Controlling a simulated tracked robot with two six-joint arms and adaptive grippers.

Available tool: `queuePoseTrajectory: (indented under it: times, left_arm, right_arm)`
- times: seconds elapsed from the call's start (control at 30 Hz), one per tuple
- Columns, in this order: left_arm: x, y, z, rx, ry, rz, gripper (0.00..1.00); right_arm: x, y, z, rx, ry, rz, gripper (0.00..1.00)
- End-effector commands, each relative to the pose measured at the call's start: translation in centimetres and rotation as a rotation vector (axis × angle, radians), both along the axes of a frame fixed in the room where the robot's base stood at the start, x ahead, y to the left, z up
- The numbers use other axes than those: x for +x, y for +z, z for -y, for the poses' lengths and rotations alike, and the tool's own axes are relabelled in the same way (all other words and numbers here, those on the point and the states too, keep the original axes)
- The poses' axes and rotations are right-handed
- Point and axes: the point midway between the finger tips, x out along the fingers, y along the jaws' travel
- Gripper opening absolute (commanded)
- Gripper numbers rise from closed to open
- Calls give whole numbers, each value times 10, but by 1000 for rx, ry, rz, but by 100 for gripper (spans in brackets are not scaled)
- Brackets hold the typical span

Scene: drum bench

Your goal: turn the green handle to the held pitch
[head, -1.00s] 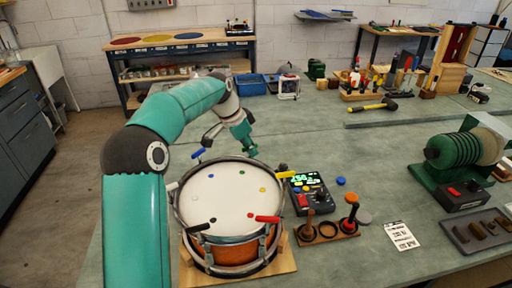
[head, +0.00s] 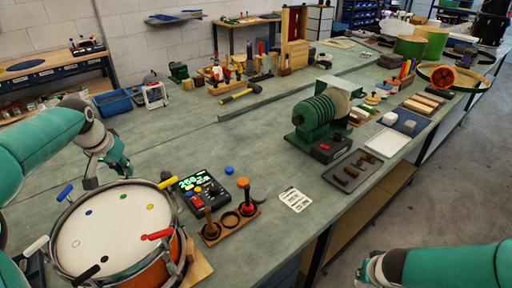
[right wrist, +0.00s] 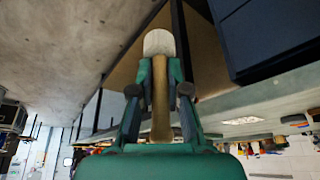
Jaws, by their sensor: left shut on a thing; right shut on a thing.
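The drum (head: 105,232) has a white head with coloured dots and coloured handles around its rim. My left gripper (head: 118,168) is at the drum's far rim, between the blue handle (head: 65,193) and the yellow handle (head: 168,183). It is shut on the green handle, which is mostly hidden by the similarly coloured fingers. A black tuner box (head: 200,192) beside the drum shows lit green digits. In the right wrist view, my right gripper (right wrist: 160,95) is shut on a mallet with a wooden stick (right wrist: 160,118) and a white head (right wrist: 158,42).
A wooden stand (head: 231,224) with upright tools and a printed card (head: 294,199) lie right of the drum. A green ribbed machine (head: 318,115) stands farther right. The bench between the drum and the hammer (head: 240,93) is mostly clear.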

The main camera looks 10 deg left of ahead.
Motion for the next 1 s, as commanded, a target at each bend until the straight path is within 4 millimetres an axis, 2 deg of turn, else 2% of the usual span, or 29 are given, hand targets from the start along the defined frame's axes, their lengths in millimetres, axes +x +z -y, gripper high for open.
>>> queuePoseTrajectory:
  times: [0.3, 0.83, 0.87, 1.0]
  left_arm:
    - [2, 3, 0, 2, 147, 11, 0]
    - [3, 4, 0, 2, 176, 13, 0]
    - [3, 4, 0, 3, 175, 13, 16]
    - [2, 3, 0, 2, 175, 9, 38]
  right_arm:
    - [0, -2, 0, 0, -1, 0, 0]
    - [0, -2, 1, -1, -1, 0, 0]
    - [0, -2, 1, -1, -1, 0, 0]
    - [0, -2, 1, -1, -1, 0, 0]
